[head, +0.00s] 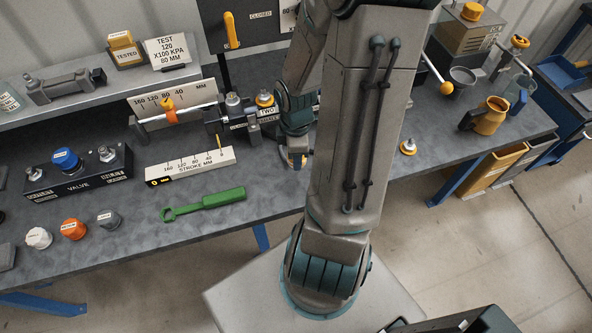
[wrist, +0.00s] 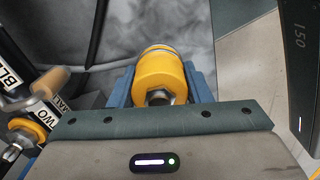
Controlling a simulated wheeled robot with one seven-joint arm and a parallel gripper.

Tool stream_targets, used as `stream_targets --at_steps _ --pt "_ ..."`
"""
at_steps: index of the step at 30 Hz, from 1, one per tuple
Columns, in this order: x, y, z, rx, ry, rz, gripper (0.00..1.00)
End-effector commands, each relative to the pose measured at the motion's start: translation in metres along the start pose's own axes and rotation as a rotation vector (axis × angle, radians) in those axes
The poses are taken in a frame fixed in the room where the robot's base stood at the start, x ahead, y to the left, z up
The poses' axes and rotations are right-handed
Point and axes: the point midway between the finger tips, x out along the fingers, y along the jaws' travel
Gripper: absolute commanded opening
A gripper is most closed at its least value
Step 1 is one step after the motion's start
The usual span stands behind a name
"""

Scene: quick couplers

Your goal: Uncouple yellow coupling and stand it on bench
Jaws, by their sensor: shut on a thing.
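My gripper (wrist: 165,88) is shut on a yellow coupling (wrist: 158,72), with a blue finger on either side of it. The coupling has a metal end facing the wrist camera and a ring at its far end. The grey bench surface (wrist: 225,50) shows behind it; I cannot tell whether it touches the bench. Another yellow-ringed fitting (head: 265,99) sits by the label TWO, to the left of my gripper, and shows in the wrist view (wrist: 28,128).
A cylinder rig with a stroke scale (head: 190,165), a valve block (head: 80,173) and a green spanner (head: 203,204) lie to the left. A black hose (wrist: 97,35) runs beside my gripper.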

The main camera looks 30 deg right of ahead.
Motion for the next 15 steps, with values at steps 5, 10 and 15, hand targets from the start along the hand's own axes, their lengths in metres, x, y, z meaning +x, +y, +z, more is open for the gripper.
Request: stream_targets --at_steps 5,10,15 --pt "0.01 0.0 0.0 0.0 0.0 0.0 0.17" --pt "0.027 0.0 0.0 -0.001 0.0 -0.001 0.17" --pt "0.048 0.0 0.0 -0.001 0.0 0.0 0.17"
